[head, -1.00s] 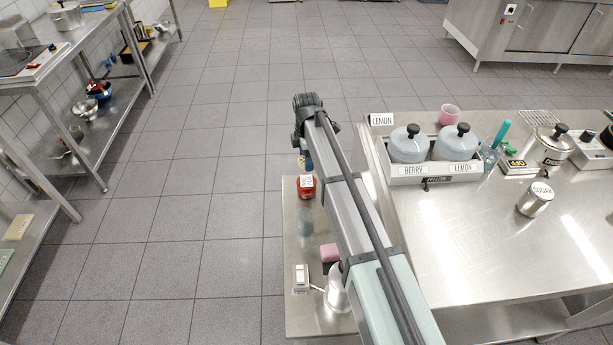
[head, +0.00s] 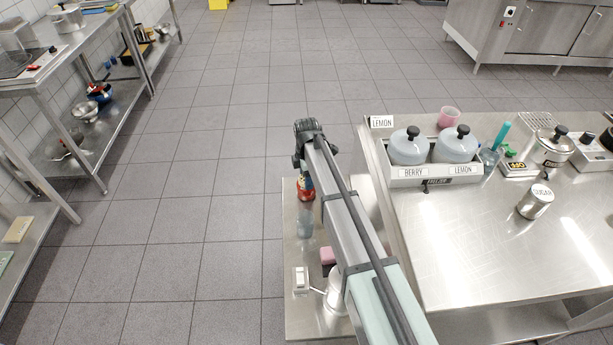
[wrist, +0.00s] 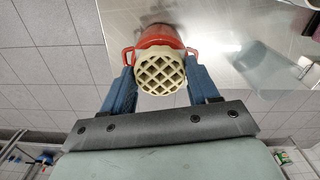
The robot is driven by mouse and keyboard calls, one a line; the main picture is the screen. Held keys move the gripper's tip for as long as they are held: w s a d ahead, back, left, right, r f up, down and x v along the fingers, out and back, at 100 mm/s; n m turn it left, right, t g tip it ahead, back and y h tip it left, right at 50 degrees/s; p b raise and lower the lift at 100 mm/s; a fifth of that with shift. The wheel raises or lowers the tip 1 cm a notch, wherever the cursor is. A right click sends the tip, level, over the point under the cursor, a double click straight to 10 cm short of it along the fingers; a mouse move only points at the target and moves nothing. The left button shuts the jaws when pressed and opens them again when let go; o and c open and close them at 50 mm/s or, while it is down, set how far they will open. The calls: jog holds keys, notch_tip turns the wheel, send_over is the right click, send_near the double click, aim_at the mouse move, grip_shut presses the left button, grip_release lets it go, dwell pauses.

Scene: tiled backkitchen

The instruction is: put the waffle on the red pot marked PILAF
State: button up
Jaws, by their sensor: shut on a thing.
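In the wrist view, the pale round waffle (wrist: 160,73) with a grid face is held between the two blue fingers of my gripper (wrist: 160,82). The red pot (wrist: 158,35) with side handles shows directly behind the waffle in that view, partly hidden by it. Whether waffle and pot touch cannot be told. In the head view, the red pot (head: 306,188) stands on the low steel table, partly covered by my arm. My gripper (head: 306,165) is over the pot's area there, and the waffle is hidden. The PILAF mark is not readable now.
The low steel table (head: 303,255) also bears a pink block (head: 328,255) and a white switch box (head: 300,279). To the right, a higher steel counter (head: 450,240) holds a tray with two lidded grey pots and a sugar tin (head: 535,202).

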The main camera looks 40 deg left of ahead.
jog(key=shift+f, duration=0.15)
jog(key=o, duration=1.1)
jog(key=shift+c, duration=0.2)
notch_tip(320, 180, up, 12)
jog(key=shift+r, duration=0.2)
